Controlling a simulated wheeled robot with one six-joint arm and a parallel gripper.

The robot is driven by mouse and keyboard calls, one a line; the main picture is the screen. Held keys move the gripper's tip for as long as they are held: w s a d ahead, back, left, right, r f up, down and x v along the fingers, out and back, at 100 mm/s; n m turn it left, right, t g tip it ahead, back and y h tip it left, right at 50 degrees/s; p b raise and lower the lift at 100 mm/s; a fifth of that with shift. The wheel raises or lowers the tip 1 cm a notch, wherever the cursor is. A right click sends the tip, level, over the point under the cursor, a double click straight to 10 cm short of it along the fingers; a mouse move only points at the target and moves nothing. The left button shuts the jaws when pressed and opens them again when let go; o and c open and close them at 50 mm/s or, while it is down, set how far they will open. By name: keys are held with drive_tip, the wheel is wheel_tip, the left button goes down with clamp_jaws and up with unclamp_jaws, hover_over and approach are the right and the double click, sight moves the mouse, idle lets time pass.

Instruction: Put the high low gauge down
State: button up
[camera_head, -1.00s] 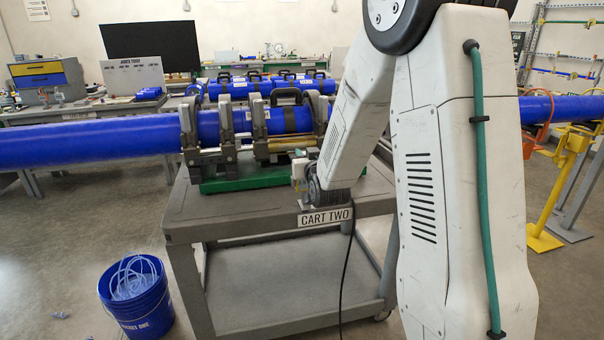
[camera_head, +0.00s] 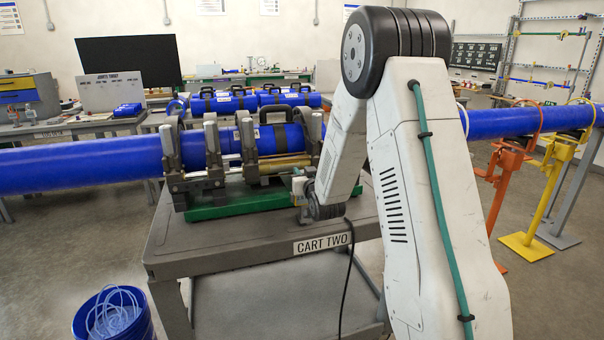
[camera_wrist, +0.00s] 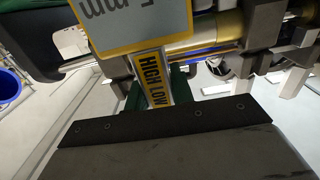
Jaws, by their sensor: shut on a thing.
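The high low gauge shows in the wrist view as a narrow yellow-edged part lettered HIGH LOW (camera_wrist: 153,80). A larger yellow-bordered card with upside-down "mm" lettering (camera_wrist: 138,20) shows just beyond it; I cannot tell whether they are joined. My gripper (camera_wrist: 155,92) is shut on the gauge, with a green finger on each side. Behind the gauge are the clamps and a brass-coloured rod of the pipe machine; I cannot tell whether the gauge touches them.
A long blue pipe (camera_head: 80,168) runs through the metal clamps (camera_head: 213,158) of the machine on the cart. A blue bucket (camera_head: 80,326) stands at the lower left. Orange (camera_head: 507,180) and yellow (camera_head: 540,220) pipe stands are at the right. Some bare cart top shows in front of the machine.

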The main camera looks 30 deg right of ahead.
drive_tip(key=shift+a, duration=0.25)
drive_tip(key=shift+f, duration=0.15)
drive_tip(key=o, duration=0.9)
drive_tip(key=shift+o, duration=0.2)
